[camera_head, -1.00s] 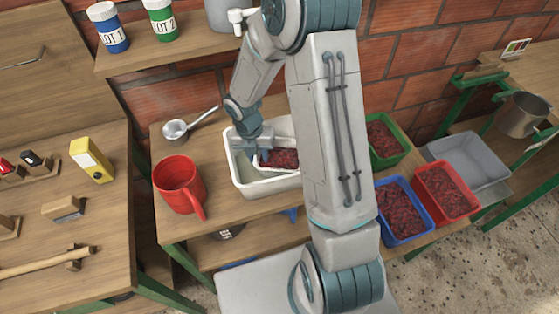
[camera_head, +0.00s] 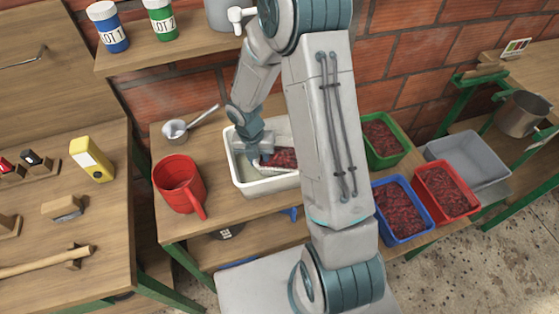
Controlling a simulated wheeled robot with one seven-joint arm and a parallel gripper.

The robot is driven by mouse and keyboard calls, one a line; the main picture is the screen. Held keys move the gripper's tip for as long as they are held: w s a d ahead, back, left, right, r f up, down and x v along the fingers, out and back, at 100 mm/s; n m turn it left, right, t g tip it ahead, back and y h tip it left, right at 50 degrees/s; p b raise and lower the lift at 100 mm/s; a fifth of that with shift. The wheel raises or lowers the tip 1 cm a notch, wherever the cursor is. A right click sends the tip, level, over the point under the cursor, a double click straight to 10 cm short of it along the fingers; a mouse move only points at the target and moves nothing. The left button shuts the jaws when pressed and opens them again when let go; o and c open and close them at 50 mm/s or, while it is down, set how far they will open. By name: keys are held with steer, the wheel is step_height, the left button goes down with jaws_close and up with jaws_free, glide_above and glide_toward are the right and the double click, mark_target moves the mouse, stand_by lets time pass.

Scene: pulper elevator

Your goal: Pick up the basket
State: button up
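A white tub (camera_head: 240,178) stands on the middle wooden table. Inside it is a heap of dark red fruit with a pale edge in front, which looks like the basket (camera_head: 285,158); my arm hides its right part. My gripper (camera_head: 257,163) points down into the tub at the left end of the fruit. Its fingertips are small and partly hidden, so I cannot tell whether they are open, shut or touching the basket.
A red jug (camera_head: 180,184) and a metal ladle (camera_head: 176,129) stand left of the tub. Green (camera_head: 383,139), blue (camera_head: 402,209) and red (camera_head: 447,191) crates of red fruit and an empty grey crate (camera_head: 467,160) lie to the right. A shelf with lot jars (camera_head: 108,27) hangs above.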

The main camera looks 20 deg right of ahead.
jaws_close()
steer(key=shift+r, duration=0.15)
